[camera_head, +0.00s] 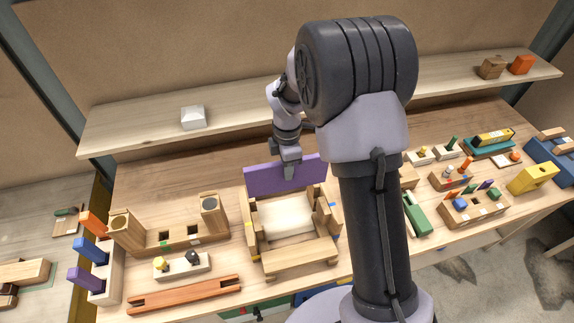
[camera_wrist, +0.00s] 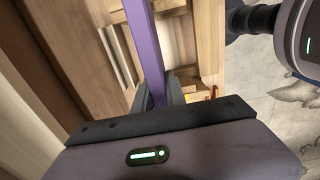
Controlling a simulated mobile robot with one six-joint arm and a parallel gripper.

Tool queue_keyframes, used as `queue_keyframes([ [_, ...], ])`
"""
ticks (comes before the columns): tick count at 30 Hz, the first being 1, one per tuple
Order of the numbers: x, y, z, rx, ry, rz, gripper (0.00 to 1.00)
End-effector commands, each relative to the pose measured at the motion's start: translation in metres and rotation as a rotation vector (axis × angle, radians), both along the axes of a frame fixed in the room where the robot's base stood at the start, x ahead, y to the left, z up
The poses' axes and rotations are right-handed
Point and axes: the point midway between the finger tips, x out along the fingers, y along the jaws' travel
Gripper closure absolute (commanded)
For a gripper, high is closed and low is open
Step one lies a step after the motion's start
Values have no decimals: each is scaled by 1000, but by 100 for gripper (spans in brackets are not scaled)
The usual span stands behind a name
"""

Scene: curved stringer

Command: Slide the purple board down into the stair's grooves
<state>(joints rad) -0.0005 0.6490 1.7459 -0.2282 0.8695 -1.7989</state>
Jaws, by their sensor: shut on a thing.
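The purple board (camera_head: 262,180) stands upright on its long edge at the back of the wooden stair (camera_head: 300,259). My gripper (camera_head: 290,173) is shut on the board's top edge near its middle, from above. In the wrist view the purple board (camera_wrist: 146,45) runs as a narrow strip between the two dark fingers of my gripper (camera_wrist: 158,95). The stair has stepped side pieces at left and right and a pale panel (camera_head: 283,216) between them. The board's lower edge and the grooves are hidden, so I cannot tell whether its ends sit in them.
A block with two round-holed posts (camera_head: 210,214) stands left of the stair, with a small knob block (camera_head: 182,265) and a reddish rail (camera_head: 184,295) in front. A shelf (camera_head: 240,118) runs behind. My arm hides the area right of the stair.

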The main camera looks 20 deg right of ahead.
Motion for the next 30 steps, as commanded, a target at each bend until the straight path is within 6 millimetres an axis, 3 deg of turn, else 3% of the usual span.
queue_keyframes([
  [5, 0, 0, -3, 0, 0, 0, 100],
  [19, 0, 0, -56, 0, 0, -1, 100],
  [30, 0, 0, -57, 0, -1, -1, 100],
])
